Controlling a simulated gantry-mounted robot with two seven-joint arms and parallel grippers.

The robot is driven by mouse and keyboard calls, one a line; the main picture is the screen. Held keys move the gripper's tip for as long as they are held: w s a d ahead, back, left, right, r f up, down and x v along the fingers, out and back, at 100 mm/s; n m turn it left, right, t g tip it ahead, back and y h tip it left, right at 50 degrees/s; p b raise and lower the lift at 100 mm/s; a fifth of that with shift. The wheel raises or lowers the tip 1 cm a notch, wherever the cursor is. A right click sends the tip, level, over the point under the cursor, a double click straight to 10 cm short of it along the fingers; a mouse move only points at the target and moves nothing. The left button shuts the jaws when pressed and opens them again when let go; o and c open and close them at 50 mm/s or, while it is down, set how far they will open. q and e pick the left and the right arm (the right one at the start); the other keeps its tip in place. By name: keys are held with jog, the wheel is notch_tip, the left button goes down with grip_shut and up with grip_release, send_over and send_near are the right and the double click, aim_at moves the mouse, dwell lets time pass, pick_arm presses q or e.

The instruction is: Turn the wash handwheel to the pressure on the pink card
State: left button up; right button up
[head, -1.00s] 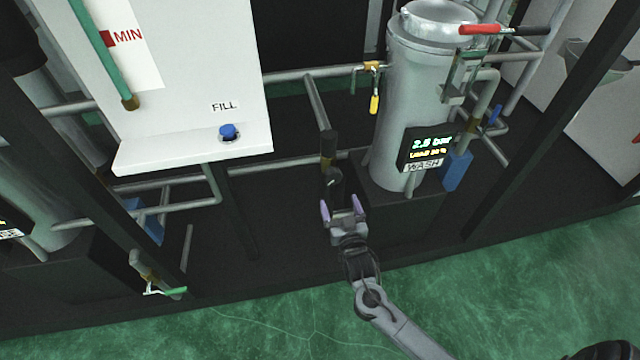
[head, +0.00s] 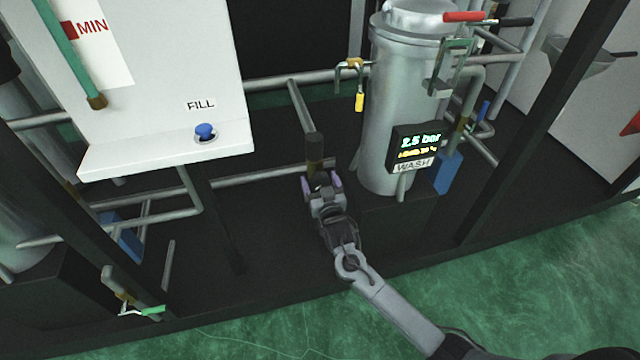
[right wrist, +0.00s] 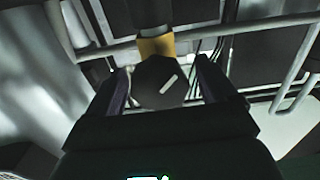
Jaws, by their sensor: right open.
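The wash handwheel (right wrist: 158,84) is a dark round knob with a pale line on its face, in front of a brass fitting (right wrist: 156,46). My right gripper (head: 321,184) is open, with its purple-edged fingers on either side of the knob. In the right wrist view a small gap shows at the right finger; I cannot tell whether the left finger touches. In the head view the gripper mostly hides the knob. The wash display (head: 416,142) reads 2.5 bar, with a blurred yellow line below. The pink card and my left gripper are not in view.
A silver tank (head: 397,90) stands right of the gripper. A white panel (head: 165,60) with a blue FILL button (head: 205,131) is at left. Pipes run behind the knob. A yellow-handled valve (head: 359,100) hangs left of the tank. Green floor is clear in front.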

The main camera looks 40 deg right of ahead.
jog(key=c, duration=1)
jog(key=shift+r+m+p, duration=0.15)
jog(key=shift+m+p, duration=0.55)
jog(key=shift+p, duration=0.3)
jog(key=shift+m+p, duration=1.1)
jog(key=shift+p, duration=0.05)
jog(key=m+p, duration=0.2)
jog(key=m, duration=0.1)
jog(key=shift+f+m+p, duration=0.2)
jog(key=shift+m+p, duration=0.25)
jog(key=shift+m, duration=0.25)
jog(key=shift+f, duration=0.1)
